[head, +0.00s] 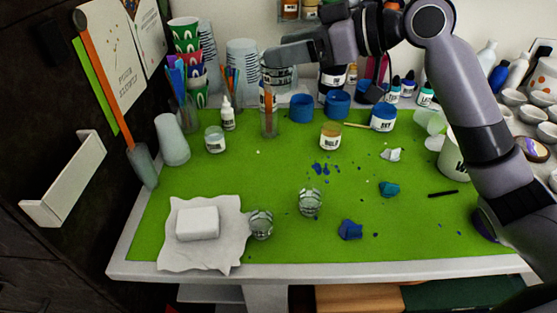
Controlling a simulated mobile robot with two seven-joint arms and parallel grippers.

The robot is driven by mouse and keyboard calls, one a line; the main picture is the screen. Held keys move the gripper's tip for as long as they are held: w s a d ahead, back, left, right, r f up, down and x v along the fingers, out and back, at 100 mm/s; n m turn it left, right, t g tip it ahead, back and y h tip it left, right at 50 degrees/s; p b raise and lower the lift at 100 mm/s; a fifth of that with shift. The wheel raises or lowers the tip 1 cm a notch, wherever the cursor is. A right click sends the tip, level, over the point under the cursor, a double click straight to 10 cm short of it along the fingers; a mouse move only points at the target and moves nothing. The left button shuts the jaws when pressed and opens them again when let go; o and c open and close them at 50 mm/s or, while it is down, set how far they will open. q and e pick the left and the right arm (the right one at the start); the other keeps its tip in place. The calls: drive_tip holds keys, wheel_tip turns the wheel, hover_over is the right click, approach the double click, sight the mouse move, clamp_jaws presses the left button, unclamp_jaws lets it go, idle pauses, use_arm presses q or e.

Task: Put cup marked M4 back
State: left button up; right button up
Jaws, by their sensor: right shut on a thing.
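My right gripper (277,56) reaches in from the right, above the back of the green mat. It is shut on a clear cup with dark markings (279,76), which shows just below its fingers. The fingers hide the cup's top, and I cannot read its mark. Two similar clear cups stand on the mat: one at the front middle (310,203) and one (260,225) beside the white paper. I cannot read M4 on either. My left gripper is not in view.
A white block (197,223) lies on crumpled paper (220,258) at the front left. Jars, blue pots (301,107), a brush glass (269,122) and stacked cups (242,60) crowd the back. Blue and teal lumps lie at the front right. The mat's left middle is clear.

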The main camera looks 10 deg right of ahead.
wheel_tip(320, 180, down, 20)
drive_tip(key=shift+r, duration=0.25)
drive_tip(key=shift+f, duration=0.1)
drive_tip(key=o, duration=1.1)
drive_tip(key=shift+s+d, duration=0.1)
drive_tip(key=shift+d, duration=0.1)
drive_tip(key=shift+b+v, duration=1)
drive_tip(key=shift+v, duration=4.85)
